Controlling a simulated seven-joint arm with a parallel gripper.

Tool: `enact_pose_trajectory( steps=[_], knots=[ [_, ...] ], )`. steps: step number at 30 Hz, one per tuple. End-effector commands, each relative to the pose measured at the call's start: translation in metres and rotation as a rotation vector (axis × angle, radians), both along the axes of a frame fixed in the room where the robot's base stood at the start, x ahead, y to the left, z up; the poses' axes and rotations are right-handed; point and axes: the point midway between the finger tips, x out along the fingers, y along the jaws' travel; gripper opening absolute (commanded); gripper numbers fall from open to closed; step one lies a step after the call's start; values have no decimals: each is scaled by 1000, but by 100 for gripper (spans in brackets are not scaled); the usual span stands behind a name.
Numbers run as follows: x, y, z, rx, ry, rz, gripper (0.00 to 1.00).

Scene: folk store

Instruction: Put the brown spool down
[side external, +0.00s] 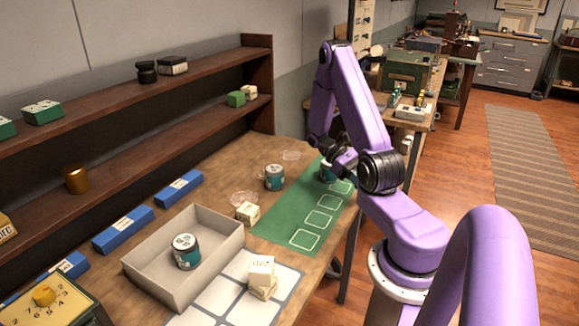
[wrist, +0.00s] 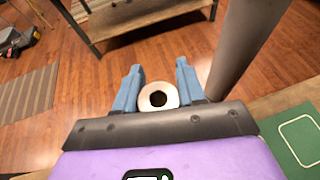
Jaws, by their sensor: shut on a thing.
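In the wrist view my gripper (wrist: 158,84) has its two blue fingers closed on a round thing, which I take for the brown spool (wrist: 172,96). Its end shows as a pale ring around a dark hole, and its sides are mostly hidden. In the side view my gripper (side external: 340,160) is over the far end of the green mat (side external: 262,237), and the spool cannot be made out there. A teal-and-white jar (side external: 327,173) shows partly behind the gripper. The mat has a row of white outlined squares; the nearer ones are empty.
Another teal jar (side external: 274,178) stands left of the mat, near a cream block (side external: 248,212) and clear round dishes (side external: 291,155). A grey tray (side external: 215,258) holds a jar (side external: 186,251). A copper-coloured cylinder (side external: 76,179) stands on the lower shelf.

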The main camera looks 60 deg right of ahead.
Motion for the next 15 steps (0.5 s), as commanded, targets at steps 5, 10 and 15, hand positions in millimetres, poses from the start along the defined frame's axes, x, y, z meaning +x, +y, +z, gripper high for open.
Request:
enact_pose_trajectory(
  steps=[5,10,15],
  knots=[
    [10,39,-3,3,0,-321,11],
    [31,70,-3,4,-1,-627,11],
    [62,91,-1,7,-5,-935,11]
  ],
)
